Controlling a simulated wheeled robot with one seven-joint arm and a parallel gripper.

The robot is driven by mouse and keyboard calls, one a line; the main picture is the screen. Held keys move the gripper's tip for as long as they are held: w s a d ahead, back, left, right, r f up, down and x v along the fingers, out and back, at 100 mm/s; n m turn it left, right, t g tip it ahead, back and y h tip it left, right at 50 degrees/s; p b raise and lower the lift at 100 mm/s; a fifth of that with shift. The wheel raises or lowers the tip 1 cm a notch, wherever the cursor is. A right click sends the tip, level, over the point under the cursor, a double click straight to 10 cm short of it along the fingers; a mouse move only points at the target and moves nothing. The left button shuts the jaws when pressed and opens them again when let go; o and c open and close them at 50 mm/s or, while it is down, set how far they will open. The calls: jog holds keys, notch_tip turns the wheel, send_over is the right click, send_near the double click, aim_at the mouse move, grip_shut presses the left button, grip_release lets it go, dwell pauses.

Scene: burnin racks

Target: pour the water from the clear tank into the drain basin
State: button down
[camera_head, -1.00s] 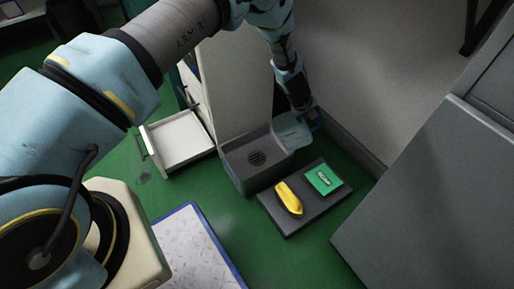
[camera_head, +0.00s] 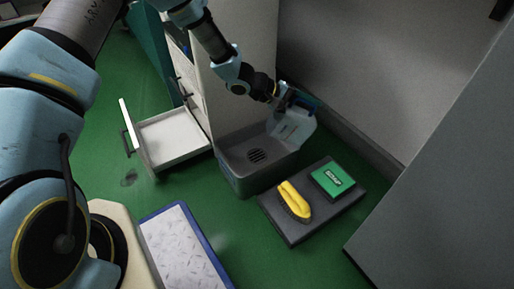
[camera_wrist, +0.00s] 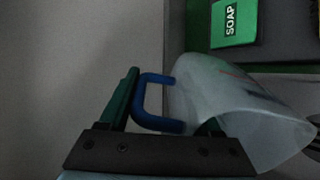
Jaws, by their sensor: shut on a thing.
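The clear tank (camera_head: 296,127) is a pale translucent container with a blue handle (camera_wrist: 150,104). In the head view it is tilted at the right end of the grey drain basin (camera_head: 236,178), partly over its rim. My gripper (camera_head: 285,98) is shut on the tank's handle, behind and above the tank. In the wrist view, the tank (camera_wrist: 235,115) leans away to the right of the handle, between and beyond my fingers. I cannot tell how much water is in it or whether any is flowing. The basin floor with its dark round drain shows no clear water.
A white open drawer (camera_head: 172,142) is left of the basin. A grey cabinet (camera_head: 440,190) stands right; a wall is behind.

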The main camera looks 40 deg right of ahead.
aim_at(291, 108)
jog(key=shift+w+a+g+h+b, duration=0.6)
jog(key=shift+a+h+b, duration=0.1)
jog(key=shift+h+b, duration=0.25)
jog(key=shift+w+a+r+g+h+b, duration=0.1)
jog(key=shift+w+a+g+h+b, duration=0.15)
jog(key=shift+a, duration=0.2)
jog(key=shift+w+a+f+h+b, duration=0.1)
jog(key=shift+w+a+b, duration=0.15)
jog(key=shift+a+b, duration=0.15)
jog(key=shift+w+a+r+g+h+b, duration=0.1)
jog(key=shift+w+a+g+h+b, duration=0.15)
jog(key=shift+a, duration=0.2)
jog(key=shift+w+a+f+g+h+b, duration=0.2)
jog(key=shift+w+a+g+h+b, duration=0.2)
jog(key=shift+w+a+h+b, duration=0.5)
dwell(0.3)
jog(key=shift+w+a+r+g+h+b, duration=0.25)
jog(key=shift+a+r+g+h+b, duration=0.1)
jog(key=shift+a+b, duration=0.2)
dwell(0.4)
